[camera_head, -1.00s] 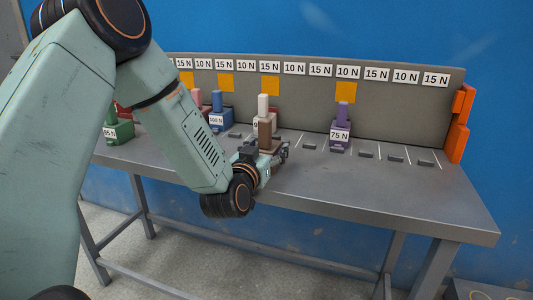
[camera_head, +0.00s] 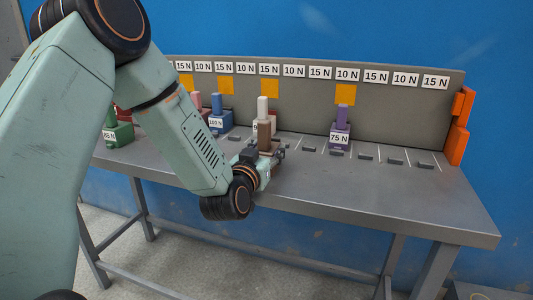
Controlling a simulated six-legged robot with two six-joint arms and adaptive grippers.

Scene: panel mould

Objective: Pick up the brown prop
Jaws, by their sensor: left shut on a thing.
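The brown prop (camera_head: 264,135) is a small upright block on the grey bench, left of the bench's middle. My left gripper (camera_head: 266,154) is around its lower part and shut on it. The gripper hides the prop's base, so I cannot tell whether it touches the bench top. A pale block (camera_head: 262,107) shows just behind and above the prop. My right gripper is not in view.
The bench (camera_head: 330,195) has a grey back panel (camera_head: 400,112) with force labels. A purple prop (camera_head: 340,130) stands to the right, a blue one (camera_head: 218,117) and a green one (camera_head: 118,132) to the left. The bench's front right is clear.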

